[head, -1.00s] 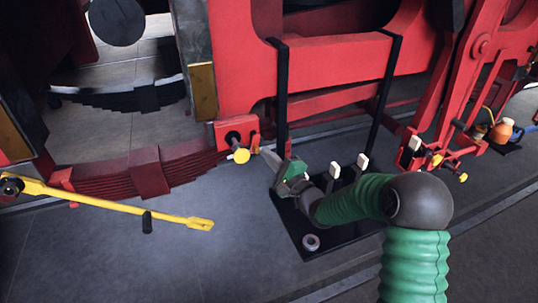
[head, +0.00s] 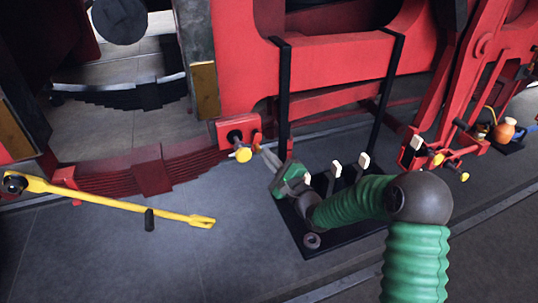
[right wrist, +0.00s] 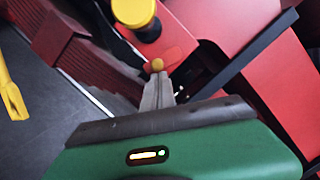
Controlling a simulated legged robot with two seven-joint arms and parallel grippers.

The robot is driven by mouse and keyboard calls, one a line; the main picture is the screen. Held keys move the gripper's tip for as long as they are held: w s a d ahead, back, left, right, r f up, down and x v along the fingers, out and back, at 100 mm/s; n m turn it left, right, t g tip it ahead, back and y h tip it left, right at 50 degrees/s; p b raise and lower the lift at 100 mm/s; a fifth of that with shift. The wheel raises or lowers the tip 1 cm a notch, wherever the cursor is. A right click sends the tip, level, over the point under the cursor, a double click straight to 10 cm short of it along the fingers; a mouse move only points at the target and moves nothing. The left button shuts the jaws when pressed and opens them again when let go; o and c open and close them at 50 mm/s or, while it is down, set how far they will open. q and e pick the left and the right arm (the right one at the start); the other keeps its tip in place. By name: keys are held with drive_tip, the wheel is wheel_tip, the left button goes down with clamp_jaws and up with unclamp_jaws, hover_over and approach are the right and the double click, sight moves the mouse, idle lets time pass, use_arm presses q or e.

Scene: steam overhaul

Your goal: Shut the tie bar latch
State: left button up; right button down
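A small red latch-like piece with a yellow round pin (right wrist: 158,64) sits beside the yellow knob (right wrist: 133,12) in the right wrist view. In the head view the yellow knob (head: 243,154) stands out from a red block (head: 228,128), and the small red piece (head: 257,139) is at its right. My right gripper (head: 261,150) reaches it from the lower right. In the right wrist view its narrow grey fingers (right wrist: 158,80) look closed together, with the tips at or against the red piece; exact contact is unclear. My left gripper is out of view.
A yellow bar (head: 120,205) with a black handle extends at left. A black stand (head: 318,236) with white-tipped levers is under my right arm. Dark red leaf springs (head: 150,172) lie left of the block. Open floor (head: 200,260) is at front left.

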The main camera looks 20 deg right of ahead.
drive_tip(key=a+m+h, duration=0.1)
drive_tip(key=m, duration=0.3)
drive_tip(key=a+m+t+h, duration=0.1)
drive_tip(key=a+m, duration=0.1)
drive_tip(key=m, duration=0.2)
drive_tip(key=a+r+m+h, duration=0.1)
drive_tip(key=m, duration=0.4)
drive_tip(key=shift+a+t+h, duration=0.2)
drive_tip(key=shift+t+h, duration=0.1)
drive_tip(key=shift+t, duration=0.1)
drive_tip(key=shift+r, duration=0.1)
drive_tip(key=shift+a, duration=0.1)
